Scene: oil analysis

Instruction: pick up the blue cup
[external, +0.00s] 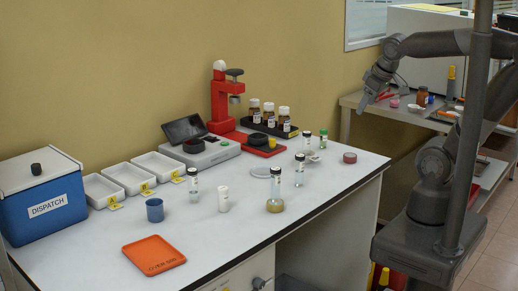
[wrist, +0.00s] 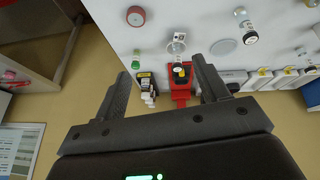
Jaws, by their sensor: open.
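The small blue cup (external: 154,210) stands upright on the white bench top (external: 245,215), left of the white capped bottle and in front of the white trays. I cannot make it out in the wrist view. My gripper (external: 371,92) is up at the right of the external view, beyond the bench's right end and far from the cup. In the wrist view my gripper (wrist: 161,68) has its two fingers spread wide, with nothing held between them.
Vials and the white bottle (external: 223,199) stand right of the cup. An orange mat (external: 154,254) lies in front of it. The blue DISPATCH box (external: 42,200) is at the left. A red stand (external: 219,103) and bottle rack are at the back.

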